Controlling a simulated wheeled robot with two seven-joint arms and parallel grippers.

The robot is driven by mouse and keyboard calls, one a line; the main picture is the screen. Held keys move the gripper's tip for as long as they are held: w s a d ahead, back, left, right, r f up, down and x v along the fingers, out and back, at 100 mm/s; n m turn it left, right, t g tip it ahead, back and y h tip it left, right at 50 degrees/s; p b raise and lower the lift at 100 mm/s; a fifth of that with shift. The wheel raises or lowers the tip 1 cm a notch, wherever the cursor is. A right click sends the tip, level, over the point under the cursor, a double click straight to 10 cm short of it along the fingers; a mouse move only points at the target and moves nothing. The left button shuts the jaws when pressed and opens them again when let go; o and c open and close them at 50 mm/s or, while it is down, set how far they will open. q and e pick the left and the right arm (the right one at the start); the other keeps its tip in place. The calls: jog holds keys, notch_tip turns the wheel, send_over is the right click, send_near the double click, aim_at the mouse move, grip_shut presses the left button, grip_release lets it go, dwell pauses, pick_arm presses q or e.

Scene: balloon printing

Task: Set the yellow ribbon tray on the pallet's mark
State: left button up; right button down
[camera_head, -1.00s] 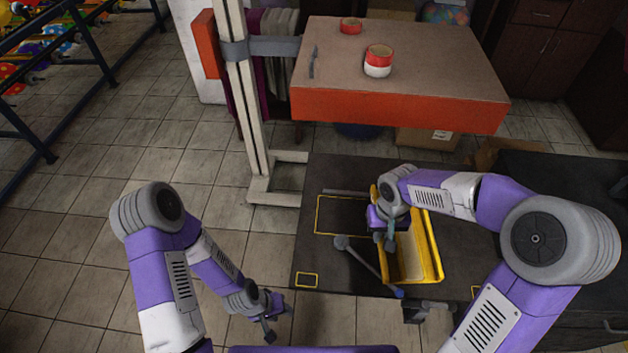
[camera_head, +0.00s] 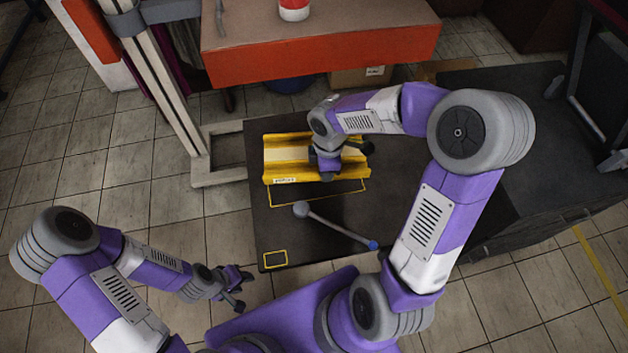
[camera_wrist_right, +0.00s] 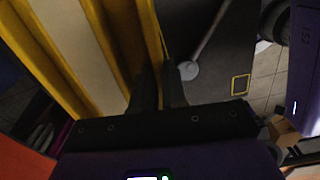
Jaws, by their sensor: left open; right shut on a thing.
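The yellow ribbon tray (camera_head: 287,155) is at the back left of the dark pallet top, turned lengthwise across it. My right gripper (camera_head: 328,168) is shut on the tray's right part; in the right wrist view the fingers (camera_wrist_right: 160,90) close on its yellow wall (camera_wrist_right: 152,35). The larger yellow outlined mark (camera_head: 345,193) shows just in front of the tray, which covers its back part. I cannot tell whether the tray is touching the pallet (camera_head: 330,255). My left gripper (camera_head: 238,287) is open and empty, off the pallet's left front side.
A grey rod with a round head (camera_head: 330,224) lies on the pallet in front of the mark. A small yellow square mark (camera_head: 275,259) is at the front left corner. An orange-edged table (camera_head: 320,62) and a white post (camera_head: 165,70) stand behind.

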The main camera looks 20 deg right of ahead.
jog(key=shift+s+d+f+n, duration=0.1)
jog(key=shift+n, duration=0.3)
jog(key=shift+f, duration=0.25)
jog(key=shift+n, duration=0.3)
notch_tip(320, 180, down, 9)
jog(key=b, duration=0.3)
jog(key=shift+b, duration=0.35)
jog(key=shift+f, duration=0.3)
jog(key=shift+f, duration=0.15)
jog(key=c, duration=1.2)
grip_release()
jog(key=shift+o, duration=0.2)
